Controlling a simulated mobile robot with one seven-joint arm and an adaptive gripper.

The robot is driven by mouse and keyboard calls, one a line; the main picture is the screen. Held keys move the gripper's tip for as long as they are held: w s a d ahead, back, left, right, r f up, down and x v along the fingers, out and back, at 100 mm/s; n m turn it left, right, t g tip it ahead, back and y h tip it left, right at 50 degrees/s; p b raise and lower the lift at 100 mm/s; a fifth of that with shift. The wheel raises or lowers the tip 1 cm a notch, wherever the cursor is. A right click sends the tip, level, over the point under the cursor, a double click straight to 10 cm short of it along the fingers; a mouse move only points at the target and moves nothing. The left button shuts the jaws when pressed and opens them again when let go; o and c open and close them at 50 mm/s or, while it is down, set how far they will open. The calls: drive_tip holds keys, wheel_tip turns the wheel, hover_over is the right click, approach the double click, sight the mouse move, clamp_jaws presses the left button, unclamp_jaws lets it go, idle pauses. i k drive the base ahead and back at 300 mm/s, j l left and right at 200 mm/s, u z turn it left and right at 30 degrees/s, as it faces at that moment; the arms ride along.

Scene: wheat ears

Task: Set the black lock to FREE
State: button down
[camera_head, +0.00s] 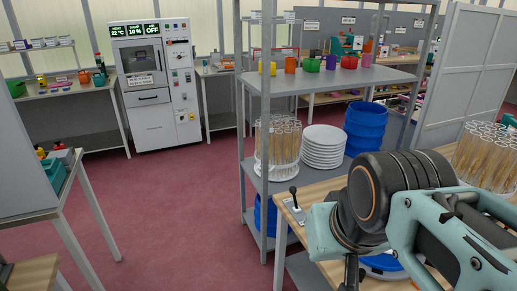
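I cannot make out with certainty which part is the black lock, and no FREE marking is readable. A small grey plate with a black-knobbed lever (294,198) stands on the near wooden bench, just left of my arm. A white cabinet machine (156,88) at the back left has several small dark controls on its right-hand panel (181,58), too small to tell apart. My teal and black arm covers the lower right. I cannot make out its fingertips or whether the gripper holds anything.
A grey shelf rack (330,78) holds coloured pots, white plates (322,147), glass tubes and blue tubs (366,128). More tubes (487,158) stand at the right. A table (65,190) is at the left. The red floor (170,210) between is clear.

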sight(293, 190)
drive_tip(key=i+j, duration=0.25)
drive_tip(key=i, duration=0.15)
drive_tip(key=i+j, duration=0.3)
drive_tip(key=i+z, duration=0.1)
drive_tip(key=i, duration=0.5)
drive_tip(key=j+u, duration=0.1)
drive_tip(key=l+z, duration=0.1)
